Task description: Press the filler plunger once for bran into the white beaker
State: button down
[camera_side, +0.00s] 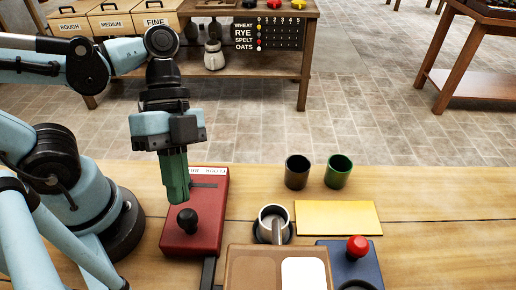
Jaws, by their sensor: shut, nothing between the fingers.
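My gripper (178,198) points down with its green fingers shut and empty. It hangs over the left part of a red box (211,222), close to a black round knob (187,219) on that box. I cannot tell whether the fingertips touch the knob. A blue box (372,262) at the front right carries a red round knob (358,246). The picture does not make clear which knob is the filler plunger. A pale grey-white cup (264,211) stands in a dark round holder, with a grey bar crossing its front; it may be the white beaker.
A black cup (297,172) and a green cup (339,171) stand behind a yellow mat (337,218). A brown tray (240,270) with a white panel (303,274) lies in front. A shelf behind holds bins marked rough, medium and fine, and a chart (270,36). The table's right side is clear.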

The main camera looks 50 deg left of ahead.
aim_at(187, 220)
jog(key=shift+f, duration=1.45)
jog(key=shift+f, duration=0.2)
dwell(0.9)
jog(key=shift+f, duration=0.25)
jog(key=shift+f, duration=0.85)
dwell(1.3)
jog(key=shift+r, duration=1.3)
jog(key=shift+r, duration=2.5)
